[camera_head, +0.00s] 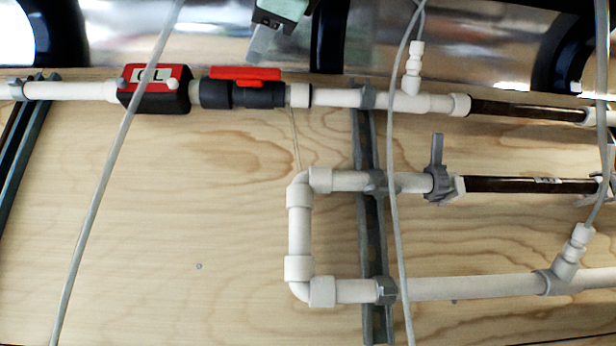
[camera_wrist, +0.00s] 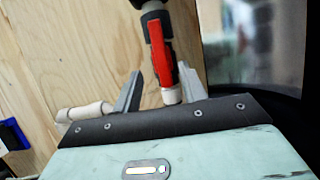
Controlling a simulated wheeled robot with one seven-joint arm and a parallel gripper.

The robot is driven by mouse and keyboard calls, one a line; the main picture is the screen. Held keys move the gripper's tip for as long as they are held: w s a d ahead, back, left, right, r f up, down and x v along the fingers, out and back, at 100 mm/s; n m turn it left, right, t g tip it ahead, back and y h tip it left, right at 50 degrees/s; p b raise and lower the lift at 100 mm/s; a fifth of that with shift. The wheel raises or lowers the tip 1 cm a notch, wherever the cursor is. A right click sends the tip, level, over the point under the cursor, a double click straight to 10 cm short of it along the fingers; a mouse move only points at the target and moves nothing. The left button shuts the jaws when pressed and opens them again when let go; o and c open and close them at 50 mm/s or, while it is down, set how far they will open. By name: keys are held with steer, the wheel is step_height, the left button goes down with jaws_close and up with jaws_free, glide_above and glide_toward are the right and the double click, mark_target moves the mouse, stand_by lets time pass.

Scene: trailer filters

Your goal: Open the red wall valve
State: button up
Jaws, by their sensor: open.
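The red valve handle (camera_head: 245,73) sits on a dark grey valve body (camera_head: 242,95) in the upper white pipe line on the wooden wall. The handle lies along the pipe. My gripper (camera_head: 262,46) is at the top of the head view, just above the handle's right part. In the wrist view the red handle (camera_wrist: 161,52) appears between the two grey fingers of my open gripper (camera_wrist: 160,72). No finger is seen clearly touching it, and the exact depth gap cannot be told.
A red and black labelled block (camera_head: 155,88) is on the same pipe, left of the valve. Thin grey cables (camera_head: 117,150) hang in front of the wall. Lower white pipes (camera_head: 299,230) and a grey lever valve (camera_head: 438,170) are at right. The wooden wall (camera_head: 200,220) is bare at lower left.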

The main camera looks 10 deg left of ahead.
steer(key=b+v, duration=0.2)
steer(key=v, duration=0.6)
stand_by(0.4)
